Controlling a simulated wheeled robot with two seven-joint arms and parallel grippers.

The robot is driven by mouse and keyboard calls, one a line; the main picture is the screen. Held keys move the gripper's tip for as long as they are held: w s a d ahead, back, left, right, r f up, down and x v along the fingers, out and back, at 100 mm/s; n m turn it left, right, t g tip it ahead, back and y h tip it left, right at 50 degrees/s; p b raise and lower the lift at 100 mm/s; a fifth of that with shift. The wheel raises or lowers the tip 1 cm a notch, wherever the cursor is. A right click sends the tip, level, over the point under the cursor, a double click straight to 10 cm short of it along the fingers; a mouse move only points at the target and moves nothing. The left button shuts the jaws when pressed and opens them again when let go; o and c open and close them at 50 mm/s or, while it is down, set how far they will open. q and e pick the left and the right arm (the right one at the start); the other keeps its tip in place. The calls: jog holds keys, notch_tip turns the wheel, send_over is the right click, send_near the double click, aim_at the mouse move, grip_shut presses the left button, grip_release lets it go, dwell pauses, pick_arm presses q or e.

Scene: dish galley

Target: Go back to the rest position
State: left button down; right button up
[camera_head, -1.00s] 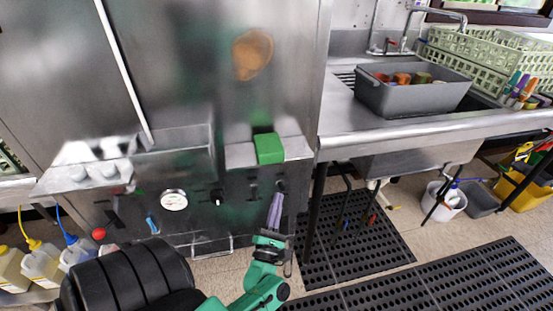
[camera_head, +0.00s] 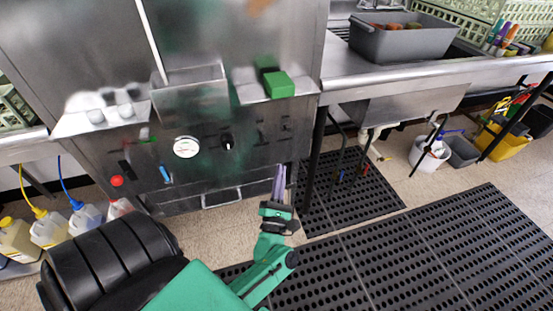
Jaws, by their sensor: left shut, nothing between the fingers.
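My left gripper (camera_head: 279,183) is low in front of the steel machine (camera_head: 225,140), left of the black floor mat. Its two slim fingers are together, point away from me and hold nothing. My green left arm reaches up to it from the bottom of the picture. My right gripper does not show.
A green block (camera_head: 279,85) lies on the machine's ledge, above the gripper. A grey tub (camera_head: 400,43) stands on the steel counter (camera_head: 425,75) at right. A white bucket (camera_head: 428,155) and a yellow bin (camera_head: 497,142) are under it. Perforated black mats (camera_head: 420,240) cover the floor.

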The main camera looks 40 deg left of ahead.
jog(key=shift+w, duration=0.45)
